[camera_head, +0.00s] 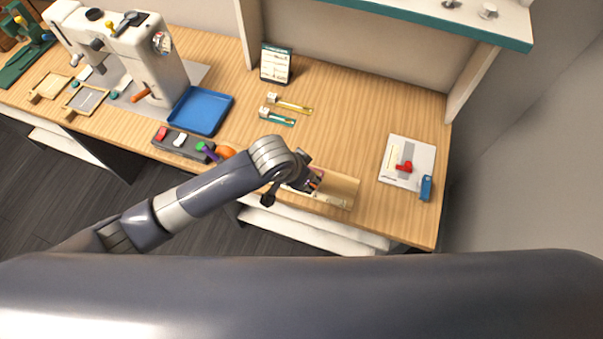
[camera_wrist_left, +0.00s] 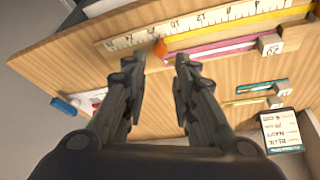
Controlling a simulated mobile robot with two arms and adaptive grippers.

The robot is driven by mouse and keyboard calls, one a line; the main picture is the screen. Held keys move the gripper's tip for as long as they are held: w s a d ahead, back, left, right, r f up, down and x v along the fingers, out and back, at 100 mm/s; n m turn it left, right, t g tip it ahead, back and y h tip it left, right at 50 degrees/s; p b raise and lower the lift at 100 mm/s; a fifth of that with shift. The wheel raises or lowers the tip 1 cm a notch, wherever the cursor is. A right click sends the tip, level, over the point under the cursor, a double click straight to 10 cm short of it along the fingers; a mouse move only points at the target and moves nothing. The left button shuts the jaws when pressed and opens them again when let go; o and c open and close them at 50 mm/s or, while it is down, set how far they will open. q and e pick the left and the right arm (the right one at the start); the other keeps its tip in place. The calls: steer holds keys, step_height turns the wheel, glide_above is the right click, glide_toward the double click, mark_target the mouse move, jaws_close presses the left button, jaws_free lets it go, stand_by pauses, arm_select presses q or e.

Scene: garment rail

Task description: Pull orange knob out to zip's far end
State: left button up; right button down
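The orange knob (camera_wrist_left: 160,48) shows in the left wrist view, at the left end of a visible yellow strip (camera_wrist_left: 225,33) that runs to the upper right along a cream ruler (camera_wrist_left: 140,38). My left gripper (camera_wrist_left: 160,63) is open, its two fingertips apart with the knob just beyond the gap between them. I cannot tell whether the fingers touch it. A magenta zip (camera_wrist_left: 215,48) with a grey block (camera_wrist_left: 269,45) lies beside the yellow strip. In the head view my left gripper (camera_head: 306,182) is over the wooden board (camera_head: 342,188) and hides part of it. My right gripper is not in view.
Teal (camera_head: 278,116) and yellow (camera_head: 292,104) zips lie behind. A card (camera_head: 276,64) stands by the back wall. A blue tray (camera_head: 201,110) and sewing machine (camera_head: 130,55) are left. A white sheet with a red piece (camera_head: 404,166) and a blue item (camera_head: 425,188) are right.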

arm_select(q)
steer(key=shift+v, duration=2)
steer(key=shift+w, duration=0.1)
